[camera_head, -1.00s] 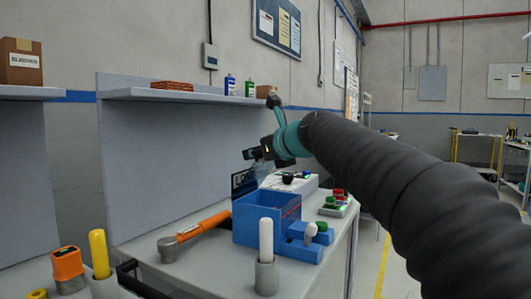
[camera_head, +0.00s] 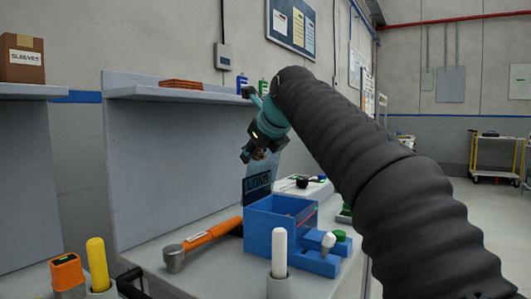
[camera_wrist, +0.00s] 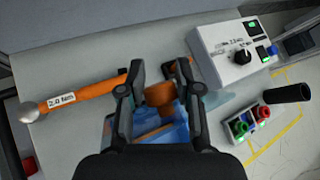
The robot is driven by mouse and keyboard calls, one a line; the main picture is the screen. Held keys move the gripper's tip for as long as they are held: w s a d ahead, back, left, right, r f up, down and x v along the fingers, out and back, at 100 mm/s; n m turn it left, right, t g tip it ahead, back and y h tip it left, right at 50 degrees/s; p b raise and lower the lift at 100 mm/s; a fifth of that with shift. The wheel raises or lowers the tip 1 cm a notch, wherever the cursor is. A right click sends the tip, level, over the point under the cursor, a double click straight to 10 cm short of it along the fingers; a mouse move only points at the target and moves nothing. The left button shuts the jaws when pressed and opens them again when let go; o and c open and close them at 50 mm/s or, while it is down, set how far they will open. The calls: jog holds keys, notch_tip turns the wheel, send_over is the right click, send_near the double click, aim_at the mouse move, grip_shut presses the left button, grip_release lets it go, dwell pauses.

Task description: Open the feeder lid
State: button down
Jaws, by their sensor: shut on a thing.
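The feeder is a blue box (camera_head: 272,219) on the bench, seen from above in the wrist view (camera_wrist: 172,134). Its top looks open in the head view. A see-through lid panel (camera_head: 264,172) stands up at its back, behind a dark label plate (camera_head: 257,187). My gripper (camera_head: 257,155) is above the back of the box, at the top of the panel. In the wrist view my gripper (camera_wrist: 160,92) is closed around an orange-brown knob (camera_wrist: 158,94), which seems to belong to the lid. The exact contact is partly hidden by the fingers.
An orange torque wrench (camera_head: 205,236) lies left of the box. A white control unit (camera_wrist: 234,50) and a button box (camera_wrist: 250,122) stand to the right. A white-topped holder (camera_head: 279,256) is in front. A shelf (camera_head: 180,92) runs above the bench.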

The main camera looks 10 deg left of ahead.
jog(key=shift+a+f, duration=0.6)
jog(key=shift+f, duration=0.1)
dwell(0.7)
jog(key=c, duration=1.2)
grip_release()
jog(key=shift+c, duration=0.2)
jog(key=o, duration=0.4)
jog(key=shift+s+a, duration=0.1)
jog(key=shift+a, duration=0.15)
jog(key=shift+o, duration=0.2)
jog(key=shift+d, duration=0.1)
jog(key=shift+g, duration=0.3)
jog(key=shift+r, duration=0.1)
jog(key=v, duration=1.2)
jog(key=shift+s+r, duration=0.2)
